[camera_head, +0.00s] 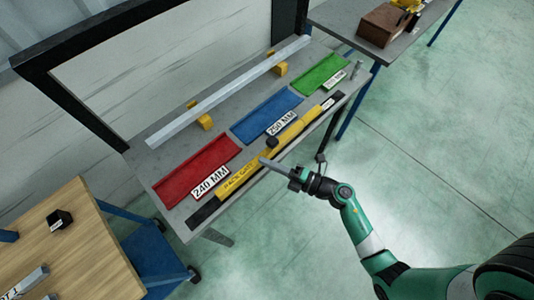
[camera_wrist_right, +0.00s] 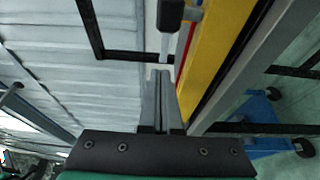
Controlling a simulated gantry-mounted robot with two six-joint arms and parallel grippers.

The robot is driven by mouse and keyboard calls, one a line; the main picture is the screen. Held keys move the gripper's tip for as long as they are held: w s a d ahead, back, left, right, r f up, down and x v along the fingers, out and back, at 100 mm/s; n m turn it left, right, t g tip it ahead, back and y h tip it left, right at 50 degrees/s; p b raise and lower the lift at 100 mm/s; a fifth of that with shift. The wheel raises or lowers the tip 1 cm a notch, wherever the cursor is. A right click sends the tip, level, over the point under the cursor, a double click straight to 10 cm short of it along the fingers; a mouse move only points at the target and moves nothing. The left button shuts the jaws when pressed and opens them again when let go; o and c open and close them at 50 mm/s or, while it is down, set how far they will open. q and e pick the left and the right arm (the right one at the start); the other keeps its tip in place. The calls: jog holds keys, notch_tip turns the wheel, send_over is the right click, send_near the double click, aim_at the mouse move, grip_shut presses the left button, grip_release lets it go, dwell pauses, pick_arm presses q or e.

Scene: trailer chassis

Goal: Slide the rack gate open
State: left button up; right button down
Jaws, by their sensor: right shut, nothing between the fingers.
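The rack gate (camera_head: 238,179) is a long yellow bar lying in a dark rail along the front edge of the grey rack table. It carries a black knob (camera_head: 271,142) near its middle. In the right wrist view the yellow gate (camera_wrist_right: 215,45) runs up the right of centre, and the black knob (camera_wrist_right: 171,14) is at the top, just beyond the fingertips. My right gripper (camera_head: 263,160) is shut and empty, its fingers pointing at the gate close to the knob. The fingers also show in the right wrist view (camera_wrist_right: 161,80). Whether they touch the gate, I cannot tell. My left gripper is out of view.
Behind the gate lie a red tray (camera_head: 190,172), a blue tray (camera_head: 262,115) and a green tray (camera_head: 318,74). A long metal bar (camera_head: 228,90) rests on yellow blocks behind them. A wooden table (camera_head: 75,250) stands at lower left. The floor at right is clear.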

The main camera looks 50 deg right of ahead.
jog(key=v, duration=0.8)
jog(key=shift+s+d+p, duration=0.2)
jog(key=shift+d+p, duration=0.05)
jog(key=shift+p, duration=0.15)
